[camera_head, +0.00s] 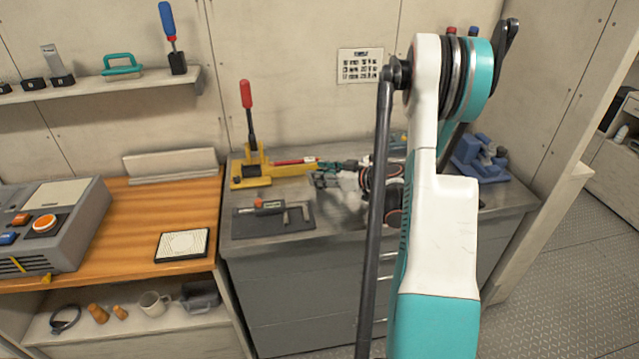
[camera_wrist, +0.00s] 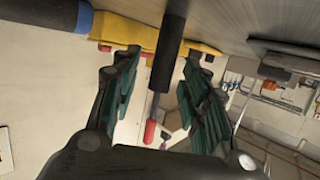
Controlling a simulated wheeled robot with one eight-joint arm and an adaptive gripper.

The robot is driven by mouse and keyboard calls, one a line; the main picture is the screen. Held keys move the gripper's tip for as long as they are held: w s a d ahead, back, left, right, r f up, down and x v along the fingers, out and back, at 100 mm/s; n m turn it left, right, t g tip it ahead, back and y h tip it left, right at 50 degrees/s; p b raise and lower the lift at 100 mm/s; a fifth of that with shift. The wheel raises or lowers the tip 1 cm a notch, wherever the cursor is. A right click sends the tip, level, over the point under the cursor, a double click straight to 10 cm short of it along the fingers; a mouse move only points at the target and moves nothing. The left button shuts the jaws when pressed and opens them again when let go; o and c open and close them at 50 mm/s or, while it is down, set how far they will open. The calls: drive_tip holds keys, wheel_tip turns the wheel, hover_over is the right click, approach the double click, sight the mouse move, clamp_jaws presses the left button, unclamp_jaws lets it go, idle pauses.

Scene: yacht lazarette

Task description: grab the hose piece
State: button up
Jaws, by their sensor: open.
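I cannot identify the hose piece for certain. A dark cylinder with a blue end (camera_wrist: 45,12) is cut off at the top left of the wrist view, outside my fingers. A black loop (camera_head: 65,318) lies on the lower left shelf in the head view. My gripper (camera_wrist: 158,62) is open and empty, its teal-lined fingers apart. In the head view it is low over the grey bench, partly hidden by my arm. The yellow bench tool (camera_head: 258,172) stands left of it; its black lever with red grip (camera_head: 246,94) shows between my fingers in the wrist view (camera_wrist: 150,132).
A dark tray with small tools (camera_head: 272,222) lies at the grey bench's front. A blue vise-like tool (camera_head: 478,160) stands at the right. The wooden counter (camera_head: 150,215) holds a grey box (camera_head: 75,232) and a patterned pad (camera_head: 183,244). A wall shelf (camera_head: 100,86) is above.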

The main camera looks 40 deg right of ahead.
drive_tip(key=shift+w+a+f, duration=0.1)
drive_tip(key=shift+w, duration=0.25)
drive_tip(key=c, duration=0.9)
